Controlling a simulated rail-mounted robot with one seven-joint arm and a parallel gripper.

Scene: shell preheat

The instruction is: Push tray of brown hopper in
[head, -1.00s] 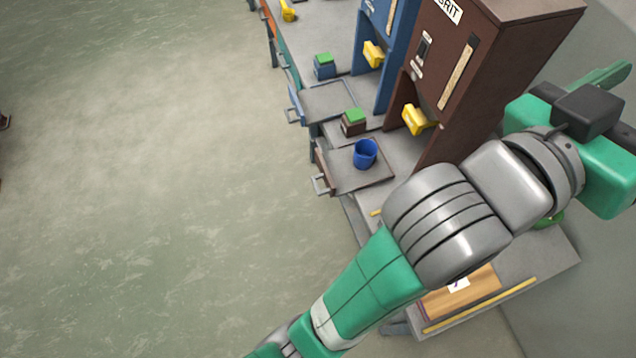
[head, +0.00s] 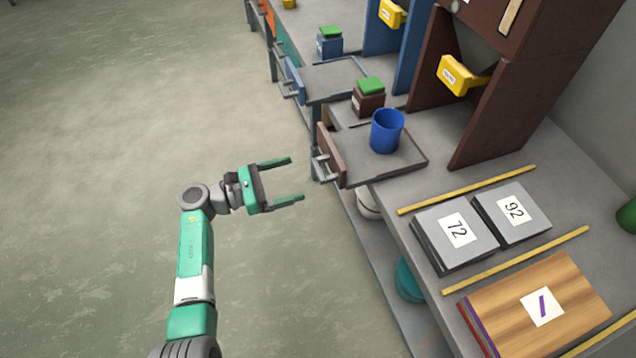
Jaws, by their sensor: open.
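The brown hopper (head: 540,75) stands at the upper right, with a yellow lever (head: 461,76) on its front. Its tray (head: 408,161) is slid out toward the aisle, with a brown front panel (head: 332,150) and a metal handle (head: 322,168). A blue cup (head: 387,131) stands on the tray. My gripper (head: 297,179) is open and empty. Its two green fingers point right at the tray's handle, a short gap to the left of it. I cannot tell its height against the tray.
A brown box with a green top (head: 369,97) sits behind the tray. A blue tray (head: 331,80) is slid out farther back. Grey plates marked 72 (head: 452,237) and 92 (head: 512,210) and a wooden board (head: 545,300) lie on the bench. The floor on the left is clear.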

